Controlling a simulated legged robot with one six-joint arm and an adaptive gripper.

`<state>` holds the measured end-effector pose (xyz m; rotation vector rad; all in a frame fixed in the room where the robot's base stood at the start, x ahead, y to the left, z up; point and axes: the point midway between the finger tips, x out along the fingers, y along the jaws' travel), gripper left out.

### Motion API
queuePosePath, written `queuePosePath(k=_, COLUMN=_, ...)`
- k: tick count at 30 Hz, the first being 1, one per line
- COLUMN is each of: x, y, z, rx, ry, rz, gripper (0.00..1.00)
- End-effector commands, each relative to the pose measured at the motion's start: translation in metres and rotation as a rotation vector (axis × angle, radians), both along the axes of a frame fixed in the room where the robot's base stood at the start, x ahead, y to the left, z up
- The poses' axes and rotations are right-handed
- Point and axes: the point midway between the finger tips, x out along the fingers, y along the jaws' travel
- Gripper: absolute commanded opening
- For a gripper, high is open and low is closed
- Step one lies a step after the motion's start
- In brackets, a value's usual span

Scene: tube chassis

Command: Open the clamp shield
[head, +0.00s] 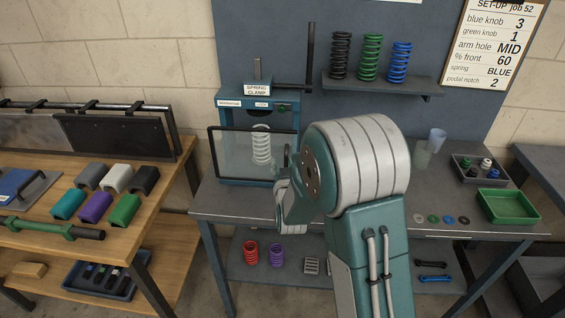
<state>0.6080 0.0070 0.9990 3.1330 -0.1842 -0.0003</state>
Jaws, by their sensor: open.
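The clamp shield (230,155) is a clear panel in a thin dark frame. It stands across the front of the teal spring clamp (230,100) on the grey bench. I cannot tell whether it sits flush. A white coil spring (261,147) shows behind the panel. My gripper (287,180) is open, at the right edge of the shield in the picture. My own arm and wrist hide part of the gripper and the clamp's lower right. I cannot tell whether a finger touches the frame.
A black lever (310,55) rises at the clamp's right. Black, green and blue springs stand on a wall shelf (375,85). A green tray (508,206) and a dark parts tray (465,172) lie on the bench's right. A wooden table (165,205) with coloured blocks stands left.

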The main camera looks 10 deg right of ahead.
Motion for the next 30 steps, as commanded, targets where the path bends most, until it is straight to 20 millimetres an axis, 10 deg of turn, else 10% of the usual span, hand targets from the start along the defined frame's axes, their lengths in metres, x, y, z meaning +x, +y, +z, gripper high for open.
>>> queuePosePath(k=11, x=0.009, y=-0.002, z=0.0, rx=0.0, ry=0.001, rz=0.0, gripper=0.51)
queuePosePath(k=15, x=0.009, y=-0.001, z=0.0, rx=0.0, ry=0.001, rz=0.0, gripper=0.0)
queuePosePath(k=30, x=0.003, y=0.011, z=0.0, rx=0.0, ry=0.0, rz=-0.026, gripper=0.0)
